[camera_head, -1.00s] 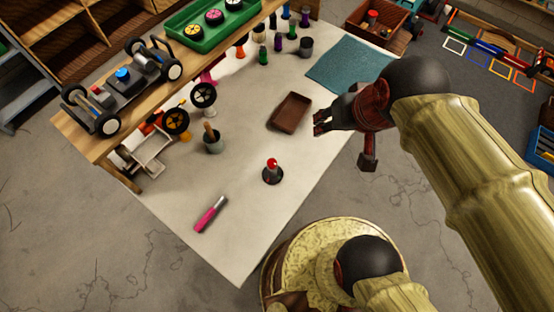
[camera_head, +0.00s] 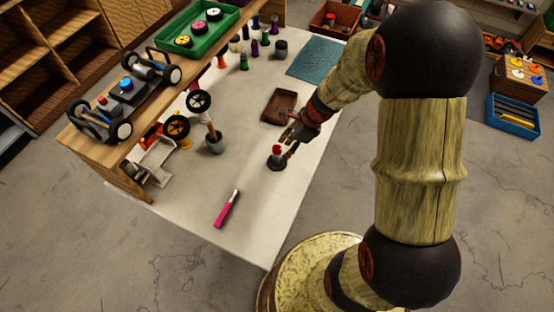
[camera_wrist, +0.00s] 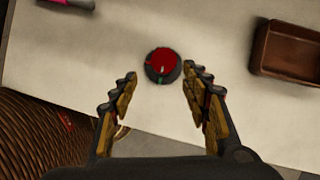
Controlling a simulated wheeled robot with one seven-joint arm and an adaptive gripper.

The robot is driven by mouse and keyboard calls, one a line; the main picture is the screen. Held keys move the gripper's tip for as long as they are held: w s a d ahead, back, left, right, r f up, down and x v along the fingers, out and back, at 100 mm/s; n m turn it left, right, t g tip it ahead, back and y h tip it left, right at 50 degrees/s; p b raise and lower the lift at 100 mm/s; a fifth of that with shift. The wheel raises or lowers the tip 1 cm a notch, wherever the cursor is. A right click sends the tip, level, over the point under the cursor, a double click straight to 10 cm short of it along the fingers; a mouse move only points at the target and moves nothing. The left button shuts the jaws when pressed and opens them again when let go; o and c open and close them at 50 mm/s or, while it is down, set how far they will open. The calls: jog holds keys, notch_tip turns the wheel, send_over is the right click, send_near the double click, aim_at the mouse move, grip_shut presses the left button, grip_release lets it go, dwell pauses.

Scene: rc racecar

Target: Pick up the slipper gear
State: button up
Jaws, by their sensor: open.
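A small red round piece (camera_head: 277,150) sits upright on a dark round base (camera_head: 275,164) on the pale worktop. I cannot tell for sure that the red piece is the slipper gear. In the wrist view the red piece (camera_wrist: 162,62) lies on its dark base, centred just ahead of my fingertips. My gripper (camera_head: 291,137) is open and empty, close above and beside the red piece. In the wrist view my gripper (camera_wrist: 160,82) has its two fingers spread on either side, with nothing between them but the worktop beyond.
A brown tray (camera_head: 279,107) lies behind my gripper, and in the wrist view (camera_wrist: 290,52) at right. A pink-handled tool (camera_head: 226,209) lies front left. The raised shelf (camera_head: 110,160) holds a car chassis (camera_head: 122,92) and green tray (camera_head: 197,45).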

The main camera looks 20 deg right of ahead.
aim_at(277, 155)
jog(key=shift+b+x, duration=0.35)
jog(key=shift+x, duration=0.65)
jog(key=b+x, duration=0.2)
jog(key=x, duration=0.3)
jog(key=shift+w+b, duration=0.35)
jog(key=shift+b, duration=0.05)
jog(key=shift+r, duration=0.1)
jog(key=shift+c, duration=0.5)
jog(key=c, duration=1.1)
grip_shut()
